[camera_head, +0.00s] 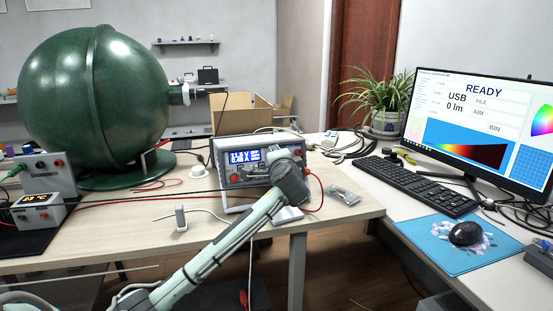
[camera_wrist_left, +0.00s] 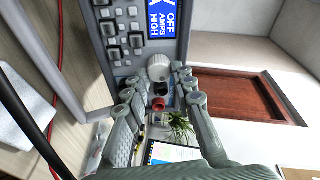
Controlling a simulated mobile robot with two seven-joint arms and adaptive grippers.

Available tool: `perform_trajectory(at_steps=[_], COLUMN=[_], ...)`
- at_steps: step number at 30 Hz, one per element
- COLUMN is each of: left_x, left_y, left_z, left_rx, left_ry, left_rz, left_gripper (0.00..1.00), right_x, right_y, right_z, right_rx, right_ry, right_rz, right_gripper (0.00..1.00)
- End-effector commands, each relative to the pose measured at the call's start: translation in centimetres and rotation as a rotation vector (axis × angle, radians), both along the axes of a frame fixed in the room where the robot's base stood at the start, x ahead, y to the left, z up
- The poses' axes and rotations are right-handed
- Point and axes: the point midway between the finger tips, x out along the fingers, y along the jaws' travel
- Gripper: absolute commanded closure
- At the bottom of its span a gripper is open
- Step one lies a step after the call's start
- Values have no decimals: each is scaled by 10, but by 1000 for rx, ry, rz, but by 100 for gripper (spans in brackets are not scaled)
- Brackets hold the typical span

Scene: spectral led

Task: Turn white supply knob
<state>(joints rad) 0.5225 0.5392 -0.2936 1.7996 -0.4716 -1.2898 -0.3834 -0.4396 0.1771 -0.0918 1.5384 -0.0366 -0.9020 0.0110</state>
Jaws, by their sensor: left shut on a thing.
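The power supply (camera_head: 233,172) is a grey box with a lit blue display, standing on the wooden table near its front edge. My left gripper (camera_head: 285,158) is at the right part of its front panel and hides the controls there. In the left wrist view, the white knob (camera_wrist_left: 158,68) sits beside the blue display (camera_wrist_left: 166,18), which reads OFF, AMPS and HIGH. My left gripper's fingers (camera_wrist_left: 160,84) are on either side of the knob, shut on it. A red terminal (camera_wrist_left: 158,104) shows between the fingers. My right gripper is not in view.
A large green sphere (camera_head: 95,95) stands at the back left, with small instruments (camera_head: 38,212) before it. Red and black cables cross the wooden table (camera_head: 340,213). A small white block (camera_head: 181,218) stands left of my arm. The monitor (camera_head: 485,125) and keyboard (camera_head: 415,186) are at right.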

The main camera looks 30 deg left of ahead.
Motion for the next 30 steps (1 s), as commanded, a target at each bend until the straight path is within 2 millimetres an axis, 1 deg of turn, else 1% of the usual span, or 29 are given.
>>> perform_trajectory(at_steps=[6, 15, 21, 30], left_x=[0, 0, 0, 0], left_y=[0, 0, 0, 0], left_z=[1, 1, 1, 1], left_rx=[122, 257, 313, 347], left_ry=[157, 334, 408, 453], left_rz=[-41, -89, -110, -122], left_gripper=[100, 100, 100, 100], right_x=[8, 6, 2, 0], right_y=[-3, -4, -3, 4], right_z=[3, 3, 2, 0], right_rx=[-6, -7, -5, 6], right_ry=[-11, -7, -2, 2], right_rz=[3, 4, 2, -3], right_gripper=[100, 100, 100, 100])
